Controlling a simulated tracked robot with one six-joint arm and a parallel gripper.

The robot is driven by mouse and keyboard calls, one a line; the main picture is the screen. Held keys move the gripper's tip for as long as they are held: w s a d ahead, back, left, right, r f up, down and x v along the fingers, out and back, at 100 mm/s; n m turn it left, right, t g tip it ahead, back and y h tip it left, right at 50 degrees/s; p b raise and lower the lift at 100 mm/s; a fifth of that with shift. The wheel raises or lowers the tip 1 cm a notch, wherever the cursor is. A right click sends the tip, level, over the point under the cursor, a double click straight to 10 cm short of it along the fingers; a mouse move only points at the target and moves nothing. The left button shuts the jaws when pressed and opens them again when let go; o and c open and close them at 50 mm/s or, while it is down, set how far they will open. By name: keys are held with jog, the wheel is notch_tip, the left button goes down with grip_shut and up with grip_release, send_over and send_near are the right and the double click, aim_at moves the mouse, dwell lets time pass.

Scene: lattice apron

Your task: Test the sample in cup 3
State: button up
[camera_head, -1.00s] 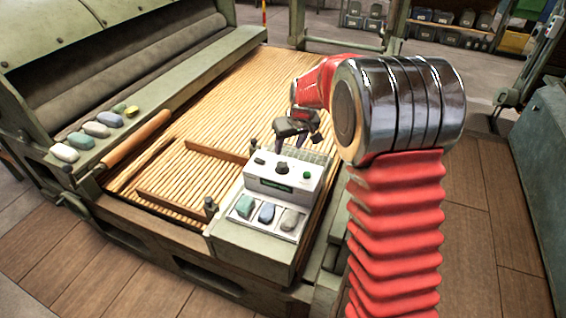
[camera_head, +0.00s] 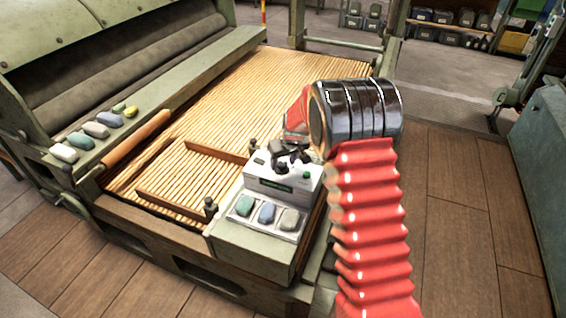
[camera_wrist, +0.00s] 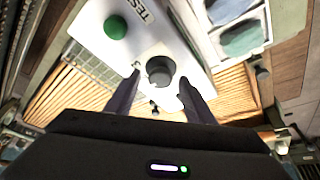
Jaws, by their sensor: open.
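A pale box with "TEST" lettering, the tester (camera_head: 280,187), stands at the front corner of the slatted bed; it also shows in the wrist view (camera_wrist: 185,52). On it are a green button (camera_head: 307,174), seen too in the wrist view (camera_wrist: 115,27), and a dark round knob (camera_wrist: 160,70). In front, three wells hold a teal sample (camera_head: 244,205), a blue one (camera_head: 267,212) and a grey one (camera_head: 290,218). I cannot read any cup numbers. My gripper (camera_wrist: 159,78) is open above the tester, its fingertips on either side of the knob; contact is unclear.
A slatted bed (camera_head: 225,105) lies behind the tester, with low wooden rails. Several coloured lumps (camera_head: 96,130) rest on the left ledge beside a wooden roller (camera_head: 137,138). A green cabinet (camera_head: 545,150) stands at the right. The floor between is clear.

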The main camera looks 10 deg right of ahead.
jog(key=shift+w+f, duration=0.1)
jog(key=shift+f, duration=0.05)
jog(key=shift+c, duration=0.5)
jog(key=c, duration=1)
